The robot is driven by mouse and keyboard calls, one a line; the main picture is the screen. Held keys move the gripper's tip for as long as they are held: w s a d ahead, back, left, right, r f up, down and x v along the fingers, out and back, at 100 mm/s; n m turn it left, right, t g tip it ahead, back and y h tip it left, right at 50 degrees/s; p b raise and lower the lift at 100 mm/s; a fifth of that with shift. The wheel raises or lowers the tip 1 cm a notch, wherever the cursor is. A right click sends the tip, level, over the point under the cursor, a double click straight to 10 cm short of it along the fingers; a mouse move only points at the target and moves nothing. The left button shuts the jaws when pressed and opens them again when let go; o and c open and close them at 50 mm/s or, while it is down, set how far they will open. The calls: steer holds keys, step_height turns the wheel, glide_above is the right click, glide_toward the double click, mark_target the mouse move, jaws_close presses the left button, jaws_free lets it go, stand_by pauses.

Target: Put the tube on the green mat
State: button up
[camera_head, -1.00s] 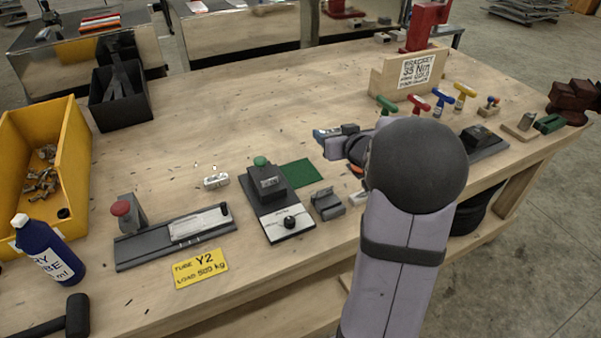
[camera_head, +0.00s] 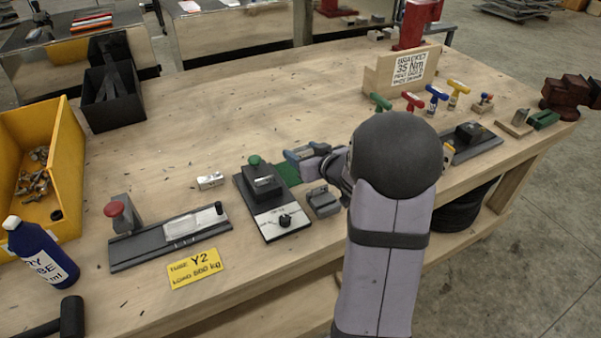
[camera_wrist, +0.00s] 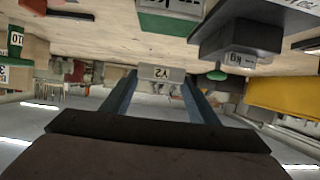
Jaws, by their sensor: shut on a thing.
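My gripper (camera_head: 302,154) is at the right rear of the dark device with a green button, above the far part of the green mat (camera_head: 287,174). Its jaws are shut on the tube, a small grey piece marked Y2 upside down (camera_wrist: 162,72), at the fingertips in the wrist view. In the head view I cannot make the tube out clearly at the gripper. My gripper and arm hide part of the mat. I cannot tell whether the tube touches the mat.
The device with the green button (camera_head: 263,188) stands left of the mat, and a small grey block (camera_head: 323,201) stands in front. A pale labelled piece (camera_head: 210,181) lies further left. A yellow Y2 sign (camera_head: 195,268) lies near the front edge.

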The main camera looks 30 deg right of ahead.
steer(key=shift+f, duration=3.75)
steer(key=shift+f+b, duration=0.2)
steer(key=shift+b, duration=0.1)
steer(key=o, duration=1.1)
steer(key=shift+o, duration=0.2)
steer(key=shift+r, duration=0.1)
steer(key=shift+w+r+p, duration=0.1)
steer(key=shift+r+p, duration=0.1)
steer(key=shift+p, duration=0.1)
steer(key=shift+s, duration=0.3)
steer(key=v, duration=1.1)
steer(key=shift+s+r, duration=0.15)
steer(key=shift+s, duration=0.1)
